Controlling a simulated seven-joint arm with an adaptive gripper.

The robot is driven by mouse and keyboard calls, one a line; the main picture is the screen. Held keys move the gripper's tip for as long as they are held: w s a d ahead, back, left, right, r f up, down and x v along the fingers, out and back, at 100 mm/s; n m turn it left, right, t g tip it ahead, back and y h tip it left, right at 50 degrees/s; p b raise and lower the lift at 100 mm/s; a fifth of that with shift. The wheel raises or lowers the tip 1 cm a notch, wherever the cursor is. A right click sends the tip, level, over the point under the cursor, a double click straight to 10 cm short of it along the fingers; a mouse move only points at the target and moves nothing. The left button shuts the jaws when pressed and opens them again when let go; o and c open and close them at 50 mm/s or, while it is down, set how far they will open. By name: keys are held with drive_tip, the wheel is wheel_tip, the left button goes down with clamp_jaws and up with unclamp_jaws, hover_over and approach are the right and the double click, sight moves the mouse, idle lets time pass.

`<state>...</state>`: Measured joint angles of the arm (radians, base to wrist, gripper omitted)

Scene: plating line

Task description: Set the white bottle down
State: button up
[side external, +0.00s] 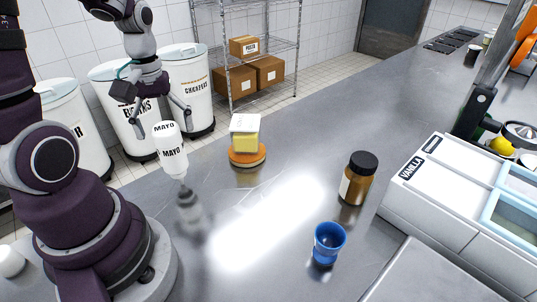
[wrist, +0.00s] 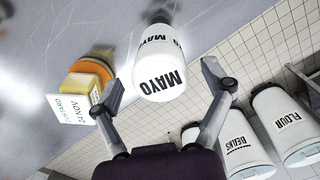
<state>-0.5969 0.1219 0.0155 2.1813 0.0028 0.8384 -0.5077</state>
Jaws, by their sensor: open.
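The white bottle (side external: 172,155), labelled MAYO, is nozzle-down over the steel counter, slightly tilted, with its reflection below. I cannot tell whether the nozzle touches the counter. In the wrist view the bottle (wrist: 159,68) shows its broad end towards me, with its narrow end at the top. My gripper (side external: 163,124) is open, behind and above the bottle in the side view. In the wrist view my gripper (wrist: 163,82) has one finger on each side of the bottle, with a visible gap to each.
A yellow block with a white label (side external: 245,132) sits on an orange round base (side external: 247,157) nearby. A brown jar (side external: 357,178), a blue cup (side external: 328,242) and a white VANILLA bin (side external: 420,160) stand to the right. The counter (side external: 250,215) between is clear.

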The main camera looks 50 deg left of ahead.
wheel_tip(320, 180, up, 10)
drive_tip(key=shift+s+f, duration=0.1)
drive_tip(key=d+m+t, duration=0.2)
drive_tip(key=d+m, duration=0.4)
drive_tip(key=shift+w+r+y, duration=0.2)
drive_tip(key=shift+w+y, duration=0.2)
drive_tip(key=shift+o, duration=0.3)
drive_tip(key=d+m+t, duration=0.1)
drive_tip(key=d+m, duration=0.1)
drive_tip(key=d+f+m+t, duration=0.1)
drive_tip(key=m, duration=0.1)
drive_tip(key=d+m+t, duration=0.1)
drive_tip(key=d+m, duration=0.1)
drive_tip(key=m, duration=0.1)
drive_tip(key=shift+s+d+f+t+h, duration=0.2)
drive_tip(key=shift+s+d+t+h, duration=0.1)
drive_tip(key=shift+d+h, duration=0.1)
drive_tip(key=shift+a, duration=0.1)
